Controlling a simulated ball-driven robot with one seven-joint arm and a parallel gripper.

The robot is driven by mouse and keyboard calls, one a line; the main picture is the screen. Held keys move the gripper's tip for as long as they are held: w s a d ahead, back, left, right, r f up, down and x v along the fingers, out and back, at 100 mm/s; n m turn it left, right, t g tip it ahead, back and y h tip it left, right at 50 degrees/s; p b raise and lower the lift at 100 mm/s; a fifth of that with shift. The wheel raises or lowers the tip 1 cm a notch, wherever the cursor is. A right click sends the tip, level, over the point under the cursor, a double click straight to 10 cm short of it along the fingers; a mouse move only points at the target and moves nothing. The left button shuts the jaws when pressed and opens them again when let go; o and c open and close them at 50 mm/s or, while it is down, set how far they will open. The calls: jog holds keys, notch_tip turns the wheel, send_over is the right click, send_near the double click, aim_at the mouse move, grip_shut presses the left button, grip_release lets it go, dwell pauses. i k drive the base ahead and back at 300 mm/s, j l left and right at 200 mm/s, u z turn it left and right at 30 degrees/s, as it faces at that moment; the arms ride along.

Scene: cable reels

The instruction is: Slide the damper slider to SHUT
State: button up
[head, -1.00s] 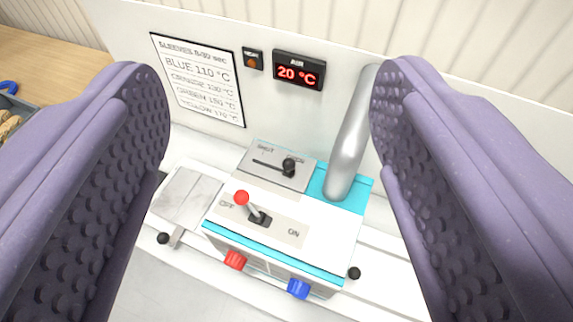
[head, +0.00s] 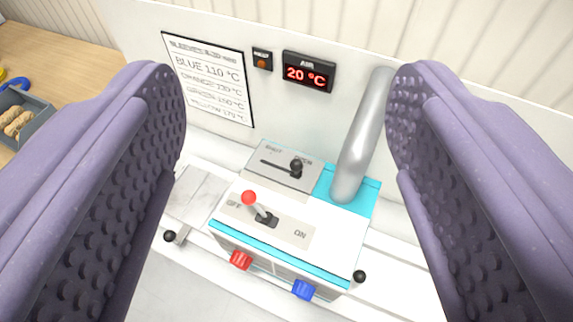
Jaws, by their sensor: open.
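The damper slider (head: 296,166) is a black knob in a dark slot on a grey plate (head: 270,180) at the back of the white and turquoise machine. The slot runs from the SHUT label on the left to the other label on the right, which the knob partly covers. The knob stands at the right end of the slot. My gripper (head: 275,85) is open and empty. Its two purple, studded fingers frame the machine from left and right, and the slider shows between them, apart from both.
A red-knobbed lever (head: 256,208) stands between OFF and ON in front of the slider. A grey pipe (head: 362,145) rises to its right. Behind is a white panel with a temperature chart (head: 208,75) and an AIR display (head: 307,72) reading 20 °C. A grey bin (head: 38,122) sits far left.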

aim_at(296, 166)
jog(key=i+j, duration=0.25)
jog(key=i, duration=0.15)
jog(key=i+j, duration=0.25)
jog(key=i, duration=0.15)
jog(key=l+z, duration=0.05)
